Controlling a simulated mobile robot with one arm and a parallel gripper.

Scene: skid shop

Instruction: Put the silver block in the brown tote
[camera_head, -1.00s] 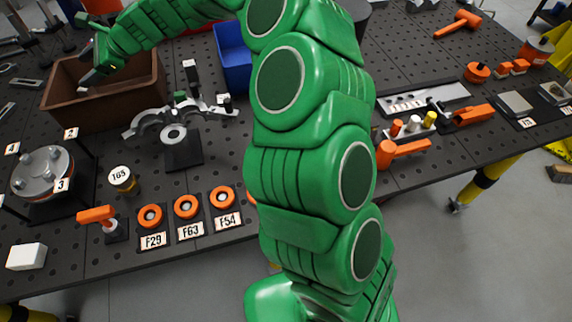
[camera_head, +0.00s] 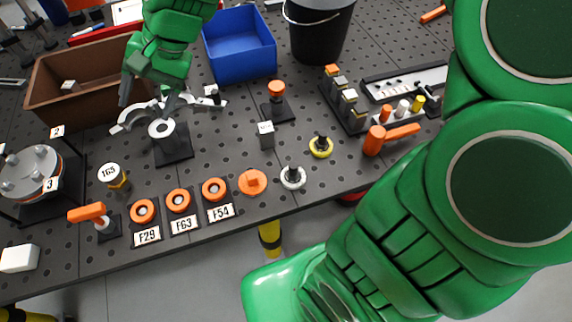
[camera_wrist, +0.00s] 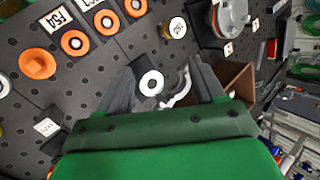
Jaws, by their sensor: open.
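The brown tote (camera_head: 85,110) stands at the back left of the bench in the head view. A small pale silver block (camera_head: 68,86) lies inside it, near its left end. My gripper (camera_head: 145,101) is open and empty, just right of the tote and above the grey clamp fixture (camera_head: 172,143). The wrist view shows both fingers spread (camera_wrist: 162,65) with nothing between them but the fixture below. The tote wall (camera_wrist: 238,82) shows at the right there, its inside mostly hidden. Another grey block with a white labelled top (camera_head: 266,136) stands mid-bench.
A blue bin (camera_head: 240,62) and a black bucket (camera_head: 320,35) stand behind. Orange rings (camera_head: 179,201) on labelled plates line the front edge. A round flange (camera_head: 30,175) stands at left. Orange-handled parts (camera_head: 375,140) lie at right. Bare bench shows around the grey block.

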